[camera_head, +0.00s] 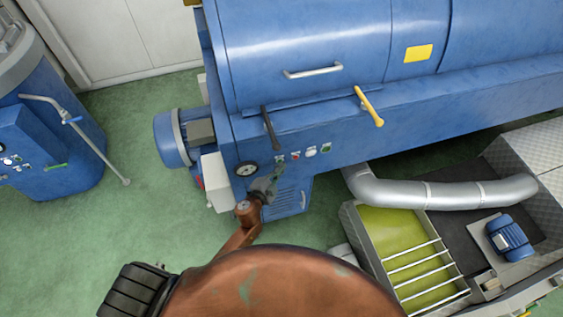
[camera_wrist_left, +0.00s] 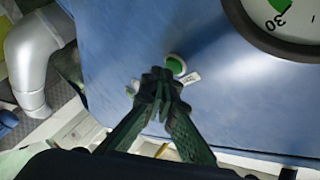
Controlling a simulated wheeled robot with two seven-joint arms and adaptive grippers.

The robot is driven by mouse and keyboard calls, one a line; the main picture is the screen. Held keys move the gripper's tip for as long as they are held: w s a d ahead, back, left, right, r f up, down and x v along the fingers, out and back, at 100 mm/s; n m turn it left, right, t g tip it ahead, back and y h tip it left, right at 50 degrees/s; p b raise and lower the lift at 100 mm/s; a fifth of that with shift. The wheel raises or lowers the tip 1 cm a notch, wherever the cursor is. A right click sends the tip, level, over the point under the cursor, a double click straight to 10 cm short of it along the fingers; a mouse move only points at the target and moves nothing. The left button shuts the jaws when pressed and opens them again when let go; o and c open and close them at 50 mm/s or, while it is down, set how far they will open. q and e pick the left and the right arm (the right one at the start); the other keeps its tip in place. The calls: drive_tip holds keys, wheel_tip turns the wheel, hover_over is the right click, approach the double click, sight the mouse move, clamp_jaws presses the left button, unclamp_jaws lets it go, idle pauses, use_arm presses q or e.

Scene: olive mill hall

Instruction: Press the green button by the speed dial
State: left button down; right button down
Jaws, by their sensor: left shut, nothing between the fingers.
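The round speed dial (camera_head: 247,169) sits at the left end of the blue machine's front panel. Its white face with a green band and the number 30 fills the upper right of the left wrist view (camera_wrist_left: 288,18). The green button (camera_wrist_left: 176,64) with a pale rim is beside the dial, partly covered by my fingertips; a small white label (camera_wrist_left: 190,78) is next to it. My left gripper (camera_wrist_left: 162,77) is shut and empty, its tips in front of the button's edge; I cannot tell whether they touch. In the head view the gripper (camera_head: 276,173) is just below the button row. My right gripper is not seen.
Other buttons, including a red one (camera_head: 295,155), sit right of the dial. A black lever (camera_head: 269,128) and a yellow-handled lever (camera_head: 368,105) stick out above the panel. A silver pipe (camera_head: 440,193) and a grated green tank (camera_head: 400,245) lie at right.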

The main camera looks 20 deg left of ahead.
use_arm(q)
drive_tip(key=shift+s+d, duration=0.25)
drive_tip(key=shift+s, duration=0.15)
drive_tip(key=shift+s+d, duration=0.7)
drive_tip(key=shift+s, duration=0.35)
drive_tip(key=shift+s+d, duration=0.7)
drive_tip(key=shift+s, duration=0.3)
drive_tip(key=s+a+f+n+g+y+b, duration=0.15)
drive_tip(key=s+a+f, duration=0.35)
drive_tip(key=f, duration=0.7)
drive_tip(key=s+a+f+n+g+b, duration=0.25)
drive_tip(key=s+f, duration=0.45)
drive_tip(key=f, duration=0.6)
drive_tip(key=s+a+f+n+g+y+b, duration=0.1)
drive_tip(key=s+a+f+n+g, duration=0.15)
drive_tip(key=s+f, duration=0.65)
drive_tip(key=s+a+f+n+g+b, duration=0.1)
drive_tip(key=s+a+f+n+g, duration=0.1)
drive_tip(key=s+f, duration=0.5)
drive_tip(key=s+a+f+n+g+b, duration=0.1)
drive_tip(key=s+a+f+g, duration=0.1)
drive_tip(key=s+f, duration=0.6)
drive_tip(key=s+a+f+n+g+b, duration=0.1)
drive_tip(key=s+f, duration=0.7)
drive_tip(key=s, duration=0.9)
drive_tip(key=a+n+g, duration=0.1)
drive_tip(key=a+g, duration=0.1)
drive_tip(key=shift+s+n+g, duration=0.15)
drive_tip(key=shift+n+g, duration=0.2)
